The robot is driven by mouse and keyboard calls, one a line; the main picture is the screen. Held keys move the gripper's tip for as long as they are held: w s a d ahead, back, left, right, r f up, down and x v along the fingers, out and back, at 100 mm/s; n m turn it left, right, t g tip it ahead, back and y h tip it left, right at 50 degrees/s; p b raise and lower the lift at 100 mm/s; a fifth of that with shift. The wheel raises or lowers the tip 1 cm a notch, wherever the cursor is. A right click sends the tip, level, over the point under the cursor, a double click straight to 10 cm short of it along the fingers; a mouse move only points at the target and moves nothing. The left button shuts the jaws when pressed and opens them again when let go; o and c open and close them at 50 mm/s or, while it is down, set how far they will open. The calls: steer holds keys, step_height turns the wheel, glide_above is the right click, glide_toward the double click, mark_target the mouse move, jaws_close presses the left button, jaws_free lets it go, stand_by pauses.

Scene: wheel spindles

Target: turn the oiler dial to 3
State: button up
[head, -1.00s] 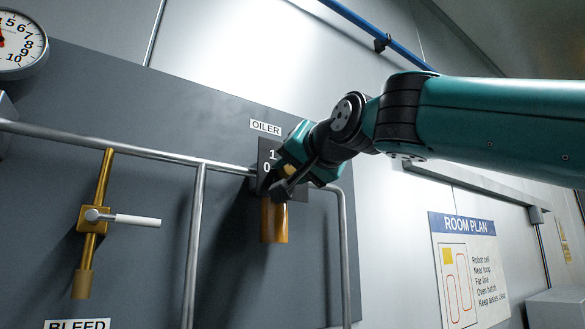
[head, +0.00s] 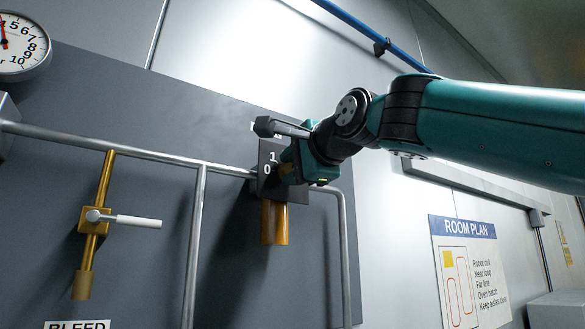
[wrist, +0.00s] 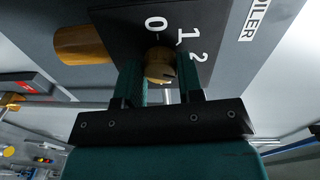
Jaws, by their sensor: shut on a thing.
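The oiler's dark dial plate (head: 266,173) is on the grey wall panel, above a brass-coloured cylinder (head: 275,224). The head view shows its 1 and 0; the dial is hidden behind my gripper (head: 287,166). In the wrist view the dial is a round brass knob (wrist: 159,62) with a dark notch on its lower right. The white 0, 1 and 2 show around it on the plate (wrist: 125,28); no 3 is visible. My gripper (wrist: 160,76) has one finger on each side of the knob and is shut on it. I cannot tell which number the dial points to.
A metal pipe rail (head: 130,152) runs across the panel beside the oiler. A brass bleed valve (head: 93,220) with a white lever is at left, and a round gauge (head: 18,48) is at upper left. A room plan sign (head: 465,270) is at right.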

steer(key=shift+d+m, duration=0.1)
steer(key=shift+m, duration=1.9)
steer(key=o, duration=0.9)
steer(key=b+v, duration=0.7)
steer(key=v, duration=1)
steer(key=shift+d+r, duration=0.1)
steer(key=shift+d, duration=0.25)
